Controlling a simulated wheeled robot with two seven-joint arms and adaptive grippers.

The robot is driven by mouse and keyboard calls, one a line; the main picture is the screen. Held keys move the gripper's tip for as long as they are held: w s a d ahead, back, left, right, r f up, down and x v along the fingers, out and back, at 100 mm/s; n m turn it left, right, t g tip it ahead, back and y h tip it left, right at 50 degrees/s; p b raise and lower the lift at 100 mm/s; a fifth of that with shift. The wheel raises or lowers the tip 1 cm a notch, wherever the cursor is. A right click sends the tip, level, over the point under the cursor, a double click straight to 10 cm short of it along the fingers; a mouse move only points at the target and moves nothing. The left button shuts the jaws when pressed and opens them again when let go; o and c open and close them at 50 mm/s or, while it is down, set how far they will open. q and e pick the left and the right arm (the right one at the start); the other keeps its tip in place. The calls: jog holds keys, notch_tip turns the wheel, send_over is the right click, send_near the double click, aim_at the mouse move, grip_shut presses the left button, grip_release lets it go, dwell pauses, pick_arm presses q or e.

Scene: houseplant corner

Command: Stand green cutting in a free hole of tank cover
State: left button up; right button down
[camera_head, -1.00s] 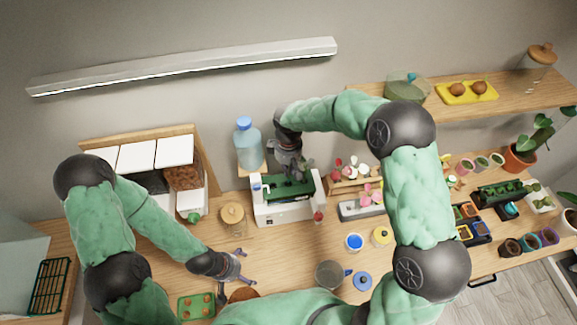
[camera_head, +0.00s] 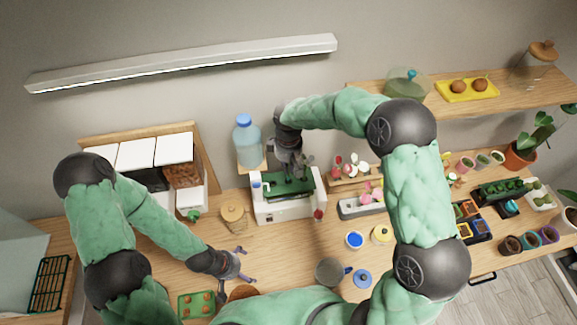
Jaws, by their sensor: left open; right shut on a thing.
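The tank (camera_head: 284,214) is a white box on the table, with a dark green tank cover (camera_head: 270,192) on top. My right gripper (camera_head: 291,172) points down over the cover from behind and is shut on the green cutting. The cutting is small, mostly hidden by the fingers and hard to tell from the green cover. I cannot tell whether its stem is in a hole, and the holes are too small to make out. My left gripper (camera_head: 244,268) is open and empty, low over the table in front and to the left of the tank.
A blue-capped bottle (camera_head: 246,145) stands behind left of the tank. A wooden-lidded jar (camera_head: 233,215) is at its left and a flower rack (camera_head: 352,180) at its right. A glass mug (camera_head: 329,271) and blue lid (camera_head: 362,279) lie in front. Bare table lies between.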

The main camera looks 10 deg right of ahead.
aim_at(288, 179)
pick_arm(q)
jog(key=shift+f+b, duration=1.7)
jog(key=shift+f, duration=0.05)
pick_arm(e)
jog(key=shift+f, duration=2.45)
jog(key=c, duration=0.9)
grip_release()
jog(key=shift+r, duration=0.1)
pick_arm(q)
jog(key=shift+r+p, duration=2.1)
pick_arm(e)
jog(key=shift+r, duration=3.45)
